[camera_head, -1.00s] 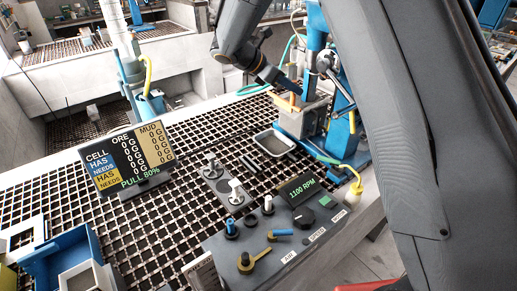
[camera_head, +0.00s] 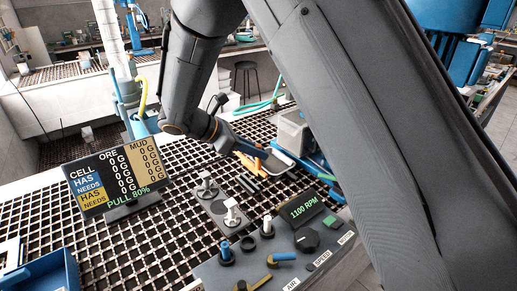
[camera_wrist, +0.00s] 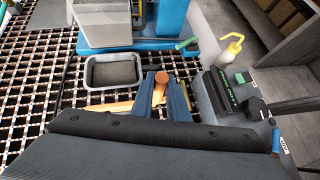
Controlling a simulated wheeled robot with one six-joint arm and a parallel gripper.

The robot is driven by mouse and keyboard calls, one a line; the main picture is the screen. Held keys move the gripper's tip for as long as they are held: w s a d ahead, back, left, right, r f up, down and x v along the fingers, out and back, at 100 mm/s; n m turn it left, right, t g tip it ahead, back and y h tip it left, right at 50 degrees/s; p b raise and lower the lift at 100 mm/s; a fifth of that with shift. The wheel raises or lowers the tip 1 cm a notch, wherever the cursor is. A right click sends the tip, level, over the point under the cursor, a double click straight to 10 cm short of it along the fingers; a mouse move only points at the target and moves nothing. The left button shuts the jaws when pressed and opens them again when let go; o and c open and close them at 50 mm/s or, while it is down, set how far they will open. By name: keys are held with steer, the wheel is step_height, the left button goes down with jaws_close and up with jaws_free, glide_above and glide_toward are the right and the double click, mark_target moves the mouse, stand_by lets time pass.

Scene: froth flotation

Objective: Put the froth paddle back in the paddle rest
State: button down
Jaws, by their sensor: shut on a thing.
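The orange froth paddle (camera_head: 249,163) is held in my gripper (camera_head: 256,155) above the grating, left of the flotation cell. In the wrist view, my gripper's blue fingers (camera_wrist: 166,98) close on the paddle's orange handle (camera_wrist: 159,84). An orange flat part shows left of the fingers, and the rest of the paddle is hidden behind them. A pair of short dark bars (camera_head: 247,187), which may be the paddle rest, lies on the grating just below the gripper in the head view. I cannot tell whether the paddle touches them.
A grey pan (camera_wrist: 112,72) of dark grey material sits beside the cell's blue base (camera_wrist: 140,43). The control panel (camera_head: 278,256) stands in front, with a grey plate of white-topped parts (camera_head: 217,207) nearby. The display screen (camera_head: 115,180) stands left. Open grating (camera_head: 130,235) lies between.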

mark_target(253, 171)
steer(key=shift+w+a+f+b, duration=0.2)
steer(key=shift+w+f+b, duration=0.15)
steer(key=shift+f, duration=0.5)
steer(key=shift+w+a+f+b, duration=0.15)
steer(key=shift+w+f+b, duration=0.2)
steer(key=shift+f, duration=0.55)
steer(key=shift+w+a+f+b, duration=0.2)
steer(key=shift+f+b, duration=0.25)
steer(key=shift+f, duration=1.1)
steer(key=shift+f, duration=1.2)
stand_by(0.8)
steer(key=c, duration=1.6)
jaws_free()
steer(key=shift+c, duration=0.2)
steer(key=b+v, duration=0.3)
steer(key=v, duration=0.4)
steer(key=shift+s+a+r, duration=0.15)
steer(key=shift+a+r, duration=0.05)
steer(key=shift+a, duration=0.1)
